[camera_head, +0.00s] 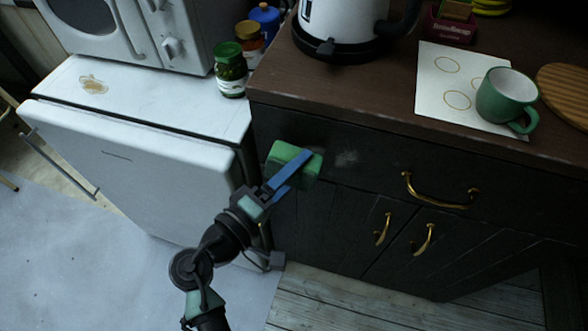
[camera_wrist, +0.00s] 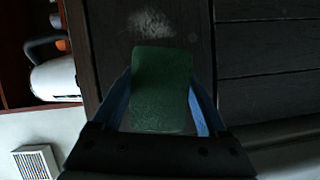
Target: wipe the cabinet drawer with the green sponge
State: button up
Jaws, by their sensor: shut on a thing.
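My gripper (camera_head: 291,172) is shut on the green sponge (camera_head: 282,152) and holds it at the left part of the dark cabinet drawer (camera_head: 385,158). In the wrist view the sponge (camera_wrist: 161,92) sits between my two blue fingers. A pale smudge (camera_head: 346,158) marks the drawer front just right of the sponge. The smudge also shows in the wrist view (camera_wrist: 152,24), above the sponge. I cannot tell whether the sponge touches the drawer front. The drawer has a brass handle (camera_head: 440,197) to the right.
A white fridge (camera_head: 130,160) stands left of the cabinet, with a microwave (camera_head: 140,35) and a green jar (camera_head: 230,72) on top. A kettle (camera_head: 345,25), a paper sheet (camera_head: 435,85) and a green mug (camera_head: 507,98) are on the counter. Brass door handles (camera_head: 424,238) stick out below the drawer.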

aim_at(315, 168)
jog(key=shift+w+d, duration=0.2)
jog(key=shift+w, duration=0.3)
jog(key=shift+w+d, duration=0.15)
jog(key=shift+w, duration=0.35)
jog(key=shift+s+d, duration=0.3)
jog(key=shift+d, duration=0.45)
jog(key=shift+s+d, duration=0.3)
jog(key=shift+d, duration=0.45)
jog(key=shift+s+d+p, duration=0.2)
jog(key=shift+s+d, duration=0.2)
jog(key=shift+d, duration=0.9)
jog(key=shift+s+d+p, duration=0.2)
jog(key=shift+s+d, duration=0.15)
jog(key=shift+d, duration=1)
jog(key=shift+s+d+p, duration=0.2)
jog(key=shift+s+d, duration=0.2)
jog(key=shift+d, duration=0.9)
